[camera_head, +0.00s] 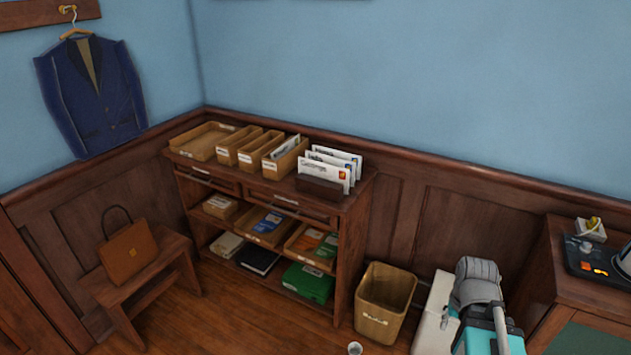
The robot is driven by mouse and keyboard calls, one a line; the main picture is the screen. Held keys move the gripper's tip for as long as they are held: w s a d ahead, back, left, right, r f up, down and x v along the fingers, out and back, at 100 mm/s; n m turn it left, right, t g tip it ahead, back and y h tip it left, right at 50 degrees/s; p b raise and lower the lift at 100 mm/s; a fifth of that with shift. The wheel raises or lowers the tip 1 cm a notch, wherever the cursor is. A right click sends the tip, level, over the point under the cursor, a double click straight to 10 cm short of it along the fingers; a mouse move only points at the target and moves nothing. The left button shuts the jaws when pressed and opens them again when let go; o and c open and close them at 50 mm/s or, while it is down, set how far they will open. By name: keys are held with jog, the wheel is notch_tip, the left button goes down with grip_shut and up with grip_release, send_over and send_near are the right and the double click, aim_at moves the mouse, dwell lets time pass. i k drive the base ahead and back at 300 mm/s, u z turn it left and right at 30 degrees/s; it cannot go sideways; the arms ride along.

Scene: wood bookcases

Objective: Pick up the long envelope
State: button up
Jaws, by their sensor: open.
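Several white envelopes stand upright in a dark wooden letter holder (320,189) on top of the bookcase, at its right end. The front envelope (322,170) is wide and has an orange stamp at its right. Other envelopes (347,155) stand behind it, partly hidden. I cannot tell for sure which is the long one. Grey and teal parts of my arm show at the lower right, well right of the bookcase. My gripper is not in view.
The bookcase (328,224) also carries several wooden trays (200,141), one holding papers (286,146). A wooden waste bin (384,302) stands to its right. A stool (150,273) with a brown bag (129,252) stands left. Bare floor shows in front. A cabinet (572,280) is at far right.

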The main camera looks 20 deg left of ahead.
aim_at(334, 174)
jog(key=u, duration=0.85)
jog(key=i, duration=1)
